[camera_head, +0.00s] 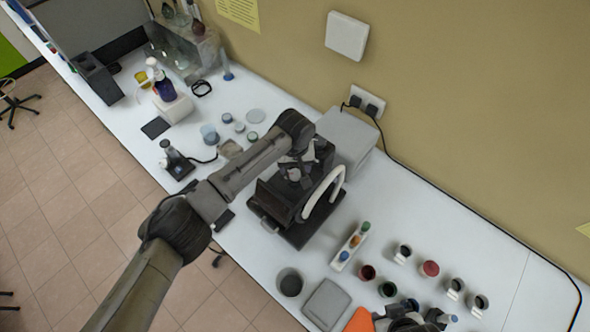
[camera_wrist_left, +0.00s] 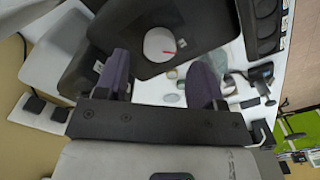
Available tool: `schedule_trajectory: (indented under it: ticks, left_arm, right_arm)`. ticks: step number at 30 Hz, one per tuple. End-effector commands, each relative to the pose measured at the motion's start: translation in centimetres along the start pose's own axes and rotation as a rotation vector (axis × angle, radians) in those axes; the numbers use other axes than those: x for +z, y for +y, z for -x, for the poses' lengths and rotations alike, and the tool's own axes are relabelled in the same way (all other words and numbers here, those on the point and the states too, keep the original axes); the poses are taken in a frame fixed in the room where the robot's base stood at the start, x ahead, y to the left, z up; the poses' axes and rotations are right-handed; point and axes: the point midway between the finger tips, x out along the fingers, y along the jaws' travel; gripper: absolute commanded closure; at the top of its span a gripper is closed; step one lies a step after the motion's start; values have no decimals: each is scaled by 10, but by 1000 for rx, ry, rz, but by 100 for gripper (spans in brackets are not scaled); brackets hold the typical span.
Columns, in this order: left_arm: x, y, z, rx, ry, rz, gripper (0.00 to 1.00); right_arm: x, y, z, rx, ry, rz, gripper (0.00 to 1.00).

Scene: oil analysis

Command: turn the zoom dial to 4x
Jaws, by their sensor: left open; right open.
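The dark microscope (camera_head: 275,211) with a white curved tube stands on the white bench in the head view. A white round dial (camera_wrist_left: 159,45) with a red pointer mark sits on its dark body in the left wrist view; I take it as the zoom dial, and its numbers are too small to read. My left gripper (camera_head: 299,170) hangs over the microscope's upper part. In the left wrist view its two fingers (camera_wrist_left: 160,78) are apart, with the dial beyond them and nothing held. The dial is hidden in the head view. My right gripper (camera_head: 411,307) shows partly at the bottom edge, open.
A rack of coloured vials (camera_head: 350,246), several small jars, a dark cup (camera_head: 289,282) and a grey flat box (camera_head: 326,304) stand right of the microscope. A grey box (camera_head: 347,137) stands behind it by the wall. A small dark device (camera_head: 177,160) stands to the left.

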Motion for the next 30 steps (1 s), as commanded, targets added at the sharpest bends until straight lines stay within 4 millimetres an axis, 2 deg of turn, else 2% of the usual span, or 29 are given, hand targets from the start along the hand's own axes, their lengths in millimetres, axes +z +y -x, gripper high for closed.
schedule_trajectory:
  ticks: [3, 9, 21, 23, 30]
  left_arm:
    - [0, 0, -16, 0, -1, 0, 37]
    - [0, 0, -31, 0, -1, 1, 37]
    - [0, 0, -36, 1, 0, -1, 37]
    - [0, 0, -36, 1, 0, -1, 41]
    - [0, 0, -36, 1, 0, -1, 64]
  right_arm:
    - [0, 0, 1, 0, 0, 0, 57]
    - [0, 0, 2, 0, 0, 0, 57]
    - [0, 0, 2, 0, 0, 0, 57]
    - [0, 0, 2, 0, -1, 0, 57]
    - [0, 0, 2, 0, -1, 0, 57]
